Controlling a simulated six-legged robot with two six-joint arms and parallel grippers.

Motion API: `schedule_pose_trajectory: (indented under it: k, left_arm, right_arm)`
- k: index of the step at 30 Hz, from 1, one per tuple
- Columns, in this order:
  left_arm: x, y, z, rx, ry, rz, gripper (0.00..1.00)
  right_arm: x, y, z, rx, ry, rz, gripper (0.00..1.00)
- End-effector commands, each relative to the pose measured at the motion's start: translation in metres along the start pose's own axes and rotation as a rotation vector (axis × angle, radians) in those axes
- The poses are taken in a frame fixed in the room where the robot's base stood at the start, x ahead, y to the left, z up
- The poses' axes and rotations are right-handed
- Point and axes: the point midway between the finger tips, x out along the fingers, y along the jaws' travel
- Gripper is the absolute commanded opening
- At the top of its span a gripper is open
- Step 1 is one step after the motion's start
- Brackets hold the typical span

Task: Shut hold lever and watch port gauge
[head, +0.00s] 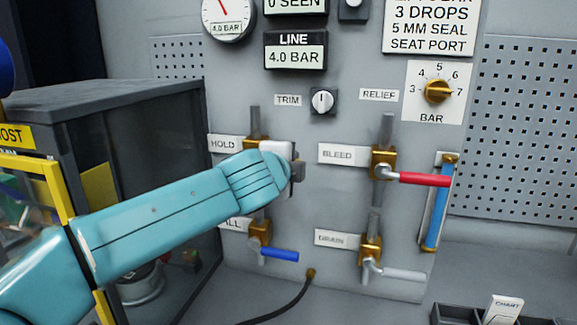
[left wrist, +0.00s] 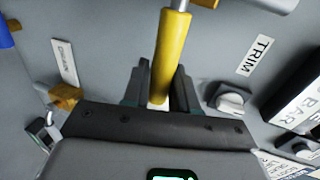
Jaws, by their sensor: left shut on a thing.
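The hold valve (head: 255,145) is brass on a grey pipe, beside the HOLD label (head: 225,143). In the head view my left arm and gripper (head: 296,168) cover its lever. In the left wrist view the yellow hold lever (left wrist: 170,55) runs between the fingers of my left gripper (left wrist: 160,90), which is shut on it. A round white gauge (head: 228,14) with a red needle shows at the top, partly cut off; the needle leans up and left. A 4.0 BAR tag is on it. I cannot tell whether it is the port gauge. My right gripper is not in view.
The bleed valve's red lever (head: 420,179) points right. Below are a blue lever (head: 280,254) and the drain valve's white lever (head: 400,272). The trim knob (head: 322,100) is above right of my gripper. A dark cabinet (head: 110,95) stands left.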

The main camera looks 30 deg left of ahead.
Motion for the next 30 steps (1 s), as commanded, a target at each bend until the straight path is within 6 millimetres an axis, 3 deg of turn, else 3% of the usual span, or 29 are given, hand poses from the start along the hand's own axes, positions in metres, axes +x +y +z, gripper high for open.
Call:
schedule_pose_trajectory:
  k: [18, 19, 20, 30]
  left_arm:
    - [0.0019, 0.0068, -0.0008, 0.041, -0.011, 0.008, 0.00]
    - [0.0019, 0.0070, -0.0008, 0.042, -0.011, 0.008, 0.37]
    - [0.0019, 0.0070, -0.0008, 0.041, -0.011, 0.008, 0.45]
    - [-0.0015, 0.0044, -0.0004, 0.037, -0.009, 0.002, 0.45]
  right_arm:
    - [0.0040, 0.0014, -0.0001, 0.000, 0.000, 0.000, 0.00]
    - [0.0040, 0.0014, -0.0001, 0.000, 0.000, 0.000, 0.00]
    - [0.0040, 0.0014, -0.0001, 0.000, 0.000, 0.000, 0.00]
    - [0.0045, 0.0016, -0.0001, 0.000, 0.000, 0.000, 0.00]
